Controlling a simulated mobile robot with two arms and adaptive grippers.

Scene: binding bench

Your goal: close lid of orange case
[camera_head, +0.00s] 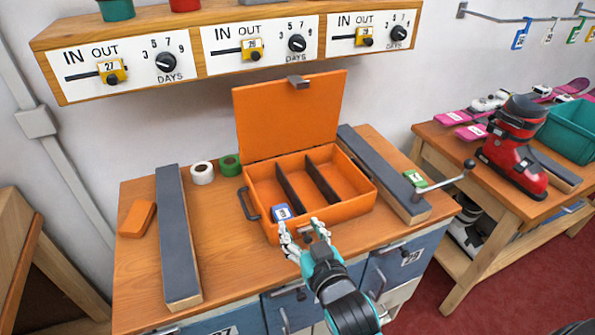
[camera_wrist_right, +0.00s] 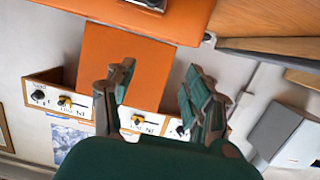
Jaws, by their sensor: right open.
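The orange case (camera_head: 355,206) stands open on the wooden bench, its inside split by dark dividers. Its lid (camera_head: 290,118) stands up at the back, with a latch at its top edge. The lid also shows in the right wrist view (camera_wrist_right: 135,55), beyond the fingers. My right gripper (camera_head: 301,226) is at the front wall of the case, fingers apart, with nothing between them. In the right wrist view its fingers (camera_wrist_right: 160,70) are spread. Whether it touches the case front I cannot tell. My left gripper is not in view.
Grey-topped bars (camera_head: 177,235) flank the case; the right one (camera_head: 375,165) has a crank (camera_head: 445,178). Tape rolls (camera_head: 202,172) and an orange block (camera_head: 137,218) are left. A dial shelf (camera_head: 230,55) hangs above.

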